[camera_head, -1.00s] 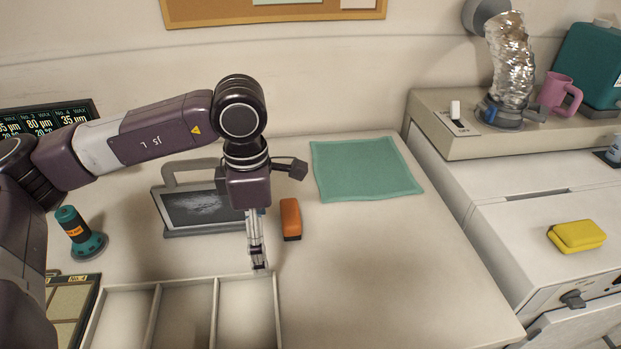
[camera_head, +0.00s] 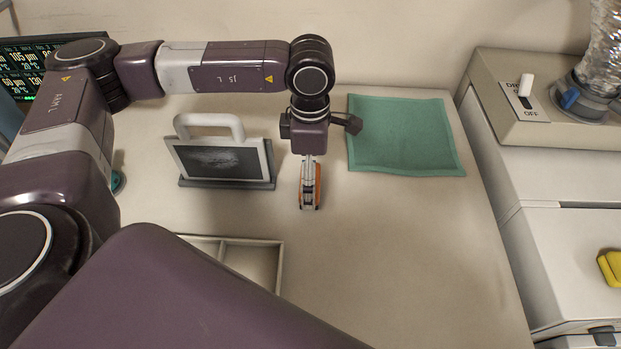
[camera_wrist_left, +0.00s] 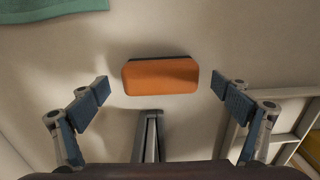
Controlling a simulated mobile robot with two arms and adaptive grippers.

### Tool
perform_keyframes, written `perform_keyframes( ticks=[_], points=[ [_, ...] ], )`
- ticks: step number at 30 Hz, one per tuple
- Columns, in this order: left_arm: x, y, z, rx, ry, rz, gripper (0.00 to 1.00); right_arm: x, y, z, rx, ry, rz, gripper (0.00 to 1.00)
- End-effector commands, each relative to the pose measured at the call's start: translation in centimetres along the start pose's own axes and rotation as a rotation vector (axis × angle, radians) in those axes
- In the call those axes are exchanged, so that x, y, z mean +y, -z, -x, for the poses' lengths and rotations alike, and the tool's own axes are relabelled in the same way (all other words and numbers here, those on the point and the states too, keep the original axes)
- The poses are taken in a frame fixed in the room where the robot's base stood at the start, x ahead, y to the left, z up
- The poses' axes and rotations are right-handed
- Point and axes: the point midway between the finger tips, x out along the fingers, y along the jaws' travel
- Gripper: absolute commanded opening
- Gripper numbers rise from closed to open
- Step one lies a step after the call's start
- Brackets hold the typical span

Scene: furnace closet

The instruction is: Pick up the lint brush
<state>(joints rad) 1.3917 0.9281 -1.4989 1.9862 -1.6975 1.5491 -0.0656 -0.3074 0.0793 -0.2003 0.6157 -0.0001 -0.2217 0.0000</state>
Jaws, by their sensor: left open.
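The lint brush, an orange block with a dark underside, lies on the light worktop. In the head view only orange edges (camera_head: 319,181) show around my left gripper (camera_head: 310,193), which hides most of it. In the left wrist view the orange back of the brush (camera_wrist_left: 160,76) lies crosswise. The fingertips of my left gripper (camera_wrist_left: 157,92) are spread wide, one off each end of the brush, with visible gaps. The gripper is open, empty and above the brush, pointing down. My right gripper is not in view.
A framed panel with a handle (camera_head: 222,160) stands just left of the gripper. A green cloth (camera_head: 405,135) lies behind to the right. A compartmented tray (camera_head: 281,268) is in front to the left. The worktop to the right is clear.

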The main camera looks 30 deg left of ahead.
Motion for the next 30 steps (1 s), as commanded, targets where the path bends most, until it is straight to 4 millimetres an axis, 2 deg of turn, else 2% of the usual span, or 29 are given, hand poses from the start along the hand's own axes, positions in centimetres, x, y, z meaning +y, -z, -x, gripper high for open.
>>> perform_keyframes(
  ticks=[4,11,23,30],
  points=[
    [0.0,0.1,-1.2,0.001,0.001,0.0,0.93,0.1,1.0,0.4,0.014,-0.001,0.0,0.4],
    [0.0,0.0,-1.4,-0.001,0.0,0.0,0.93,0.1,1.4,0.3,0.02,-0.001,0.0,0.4],
    [0.0,0.0,-1.4,-0.001,0.0,0.001,0.49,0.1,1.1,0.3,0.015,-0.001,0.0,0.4],
    [0.0,0.0,-1.3,-0.001,-0.001,0.001,0.47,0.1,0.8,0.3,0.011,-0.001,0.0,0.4]
  ],
)
